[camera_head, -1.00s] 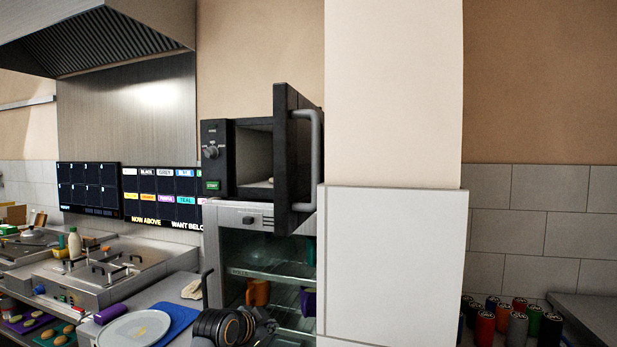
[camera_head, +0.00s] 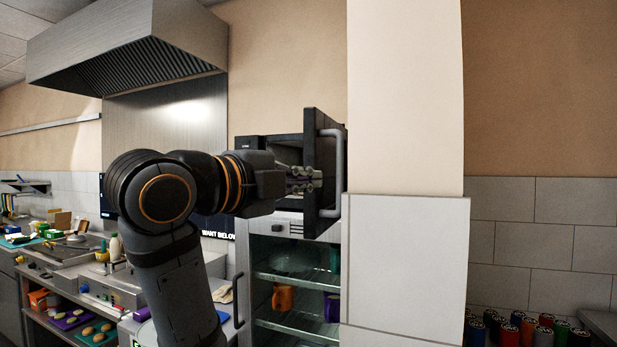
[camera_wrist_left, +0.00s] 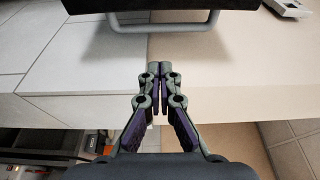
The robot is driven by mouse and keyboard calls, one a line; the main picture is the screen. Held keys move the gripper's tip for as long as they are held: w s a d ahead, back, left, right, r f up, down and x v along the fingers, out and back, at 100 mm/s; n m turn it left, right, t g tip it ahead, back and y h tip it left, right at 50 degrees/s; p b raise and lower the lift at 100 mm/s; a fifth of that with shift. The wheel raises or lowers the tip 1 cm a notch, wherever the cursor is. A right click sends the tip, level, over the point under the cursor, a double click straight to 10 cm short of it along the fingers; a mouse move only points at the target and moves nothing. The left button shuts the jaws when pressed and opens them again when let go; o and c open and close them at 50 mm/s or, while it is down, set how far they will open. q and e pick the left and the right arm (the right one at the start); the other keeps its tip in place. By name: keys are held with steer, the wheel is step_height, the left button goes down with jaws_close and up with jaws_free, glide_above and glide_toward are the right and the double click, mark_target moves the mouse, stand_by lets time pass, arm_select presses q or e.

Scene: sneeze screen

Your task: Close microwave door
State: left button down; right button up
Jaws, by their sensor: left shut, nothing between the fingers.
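The black microwave (camera_head: 252,143) sits above a glass-fronted cabinet. Its door (camera_head: 323,152) stands open, edge towards me, with a grey bar handle (camera_head: 340,165) on its right side. My left gripper (camera_head: 313,180) is shut and empty; in the head view its fingers overlap the door. My left arm hides much of the microwave's front and control panel. In the left wrist view the shut fingertips (camera_wrist_left: 157,68) point towards the dark door (camera_wrist_left: 160,10) and its handle (camera_wrist_left: 158,27) at the top, with a visible gap to the handle. My right gripper is not in view.
A white and beige pillar (camera_head: 405,240) stands just right of the door. The cabinet (camera_head: 290,262) below holds an orange mug (camera_head: 283,297). Several coloured cans (camera_head: 510,333) stand at lower right. A range hood (camera_head: 130,55) hangs at upper left.

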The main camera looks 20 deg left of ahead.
mark_target(338, 177)
arm_select(q)
steer(key=p+x, duration=0.3)
steer(key=x, duration=0.6)
steer(key=shift+w, duration=0.1)
steer(key=a+p, duration=0.1)
steer(key=a, duration=0.3)
steer(key=shift+f, duration=0.1)
